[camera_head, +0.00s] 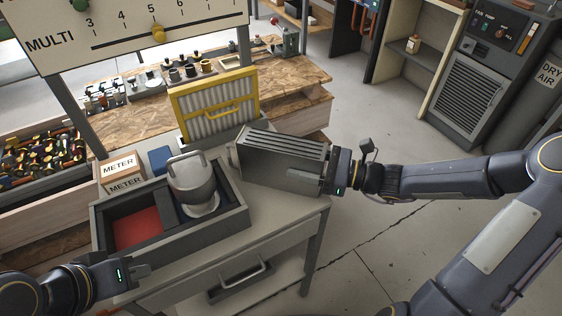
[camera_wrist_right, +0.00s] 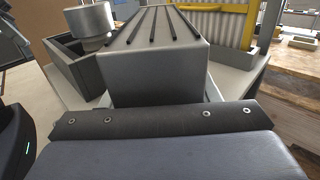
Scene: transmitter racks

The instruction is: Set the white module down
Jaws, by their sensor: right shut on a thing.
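My right gripper (camera_head: 335,172) is shut on a grey-white box-shaped module (camera_head: 275,165) with dark grooves along its top. The module lies level over the right part of the small table (camera_head: 285,222), beside the dark tray. I cannot tell whether its underside touches the tabletop. In the right wrist view the module (camera_wrist_right: 158,70) fills the middle, close in front of the gripper; the fingertips are hidden there. My left gripper (camera_head: 135,272) is empty at the table's front left corner; its finger gap is not clear.
A dark tray (camera_head: 100,232) with a red-lined compartment and a grey-white cylindrical part (camera_head: 193,182) is left of the module. A yellow-framed pleated filter (camera_head: 215,105) stands behind it. A METER box (camera_head: 122,172) and a blue block (camera_head: 160,158) are at the back left.

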